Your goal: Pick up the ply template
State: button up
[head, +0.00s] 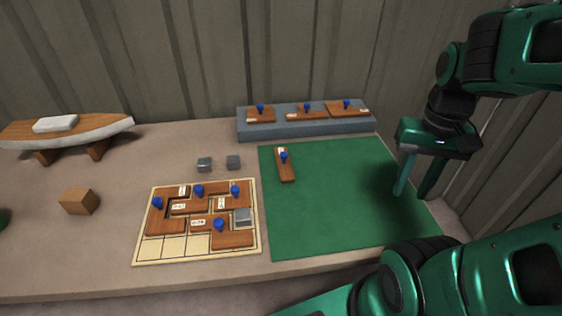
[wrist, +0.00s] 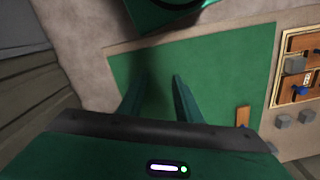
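A narrow wooden piece (head: 287,170) with a blue knob and a white label lies on the green mat, near its upper left; I take it for the ply template. It also shows in the wrist view (wrist: 243,114), near the mat's right side, its lower end partly hidden by my gripper. My gripper (head: 410,193) hangs over the right side of the green mat (head: 330,215), well to the right of the piece. In the wrist view its two fingers (wrist: 159,80) stand apart with nothing between them.
A gridded board (head: 165,250) holds several wooden pieces with blue knobs and a grey block. Two grey cubes (head: 204,164) lie behind it. A grey ledge (head: 290,129) at the back carries three knobbed pieces. A boat model (head: 85,130) and wooden block (head: 78,200) stand left.

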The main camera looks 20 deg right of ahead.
jog(key=shift+o, duration=0.6)
jog(key=o, duration=0.5)
jog(key=shift+s+r, duration=0.2)
jog(key=shift+s, duration=0.1)
jog(key=o, duration=0.6)
jog(key=shift+w+r, duration=0.15)
jog(key=shift+r, duration=0.15)
jog(key=shift+c, duration=0.2)
jog(key=shift+o, duration=0.6)
jog(key=w+a+r+m, duration=0.1)
jog(key=w, duration=0.7)
jog(key=shift+r+m, duration=0.15)
jog(key=shift+m, duration=0.25)
jog(key=m+g+y, duration=0.1)
jog(key=m+y, duration=0.2)
jog(key=m, duration=0.2)
send_near(284, 153)
jog(key=shift+x, duration=5.2)
